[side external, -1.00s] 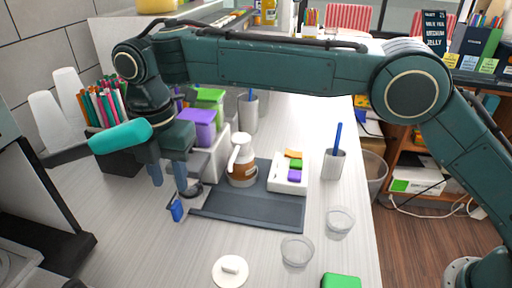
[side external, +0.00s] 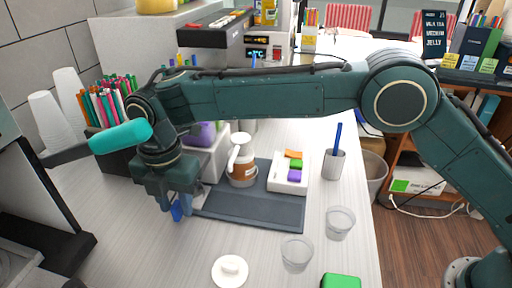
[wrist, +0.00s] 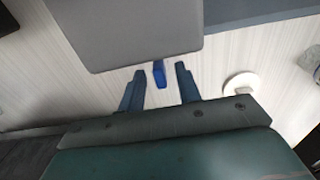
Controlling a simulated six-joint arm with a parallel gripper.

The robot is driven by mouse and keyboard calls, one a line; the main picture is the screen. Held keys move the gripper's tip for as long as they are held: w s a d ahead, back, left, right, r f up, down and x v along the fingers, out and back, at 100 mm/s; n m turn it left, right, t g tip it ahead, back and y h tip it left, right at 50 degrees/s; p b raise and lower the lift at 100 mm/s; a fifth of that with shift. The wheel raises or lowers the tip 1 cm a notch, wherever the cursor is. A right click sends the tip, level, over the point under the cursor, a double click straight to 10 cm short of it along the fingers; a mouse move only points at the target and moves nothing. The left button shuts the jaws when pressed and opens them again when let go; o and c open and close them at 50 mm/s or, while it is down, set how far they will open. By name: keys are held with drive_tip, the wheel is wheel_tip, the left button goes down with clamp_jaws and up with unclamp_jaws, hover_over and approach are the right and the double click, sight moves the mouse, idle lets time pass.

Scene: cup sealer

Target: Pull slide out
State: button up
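A small blue tab (wrist: 159,74), which looks like the slide's handle, sticks out beside the edge of a large grey slab (wrist: 125,30) in the wrist view. My gripper (wrist: 160,90) is open, with one finger on each side of the tab and a visible gap to both. In the side view my gripper (side external: 174,205) is low over the table at the left of the dark mat, and the blue tab (side external: 177,211) shows partly between its fingers. The rest of the slide is hidden.
A dark mat (side external: 260,212) holds a brown-and-white pump bottle (side external: 241,165) and a white tray (side external: 277,183). A white lid (side external: 230,272) and clear cups (side external: 297,255) stand in front. A black-edged machine (side external: 45,215) is at left. The table between is clear.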

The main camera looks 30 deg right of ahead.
drive_tip(key=shift+f, duration=0.45)
clamp_jaws()
drive_tip(key=shift+s+d+r, duration=0.1)
drive_tip(key=shift+s+d, duration=0.05)
drive_tip(key=s+d, duration=1.2)
drive_tip(key=shift+s+d, duration=0.3)
drive_tip(key=shift+s, duration=0.05)
idle(0.4)
drive_tip(key=shift+d, duration=0.1)
unclamp_jaws()
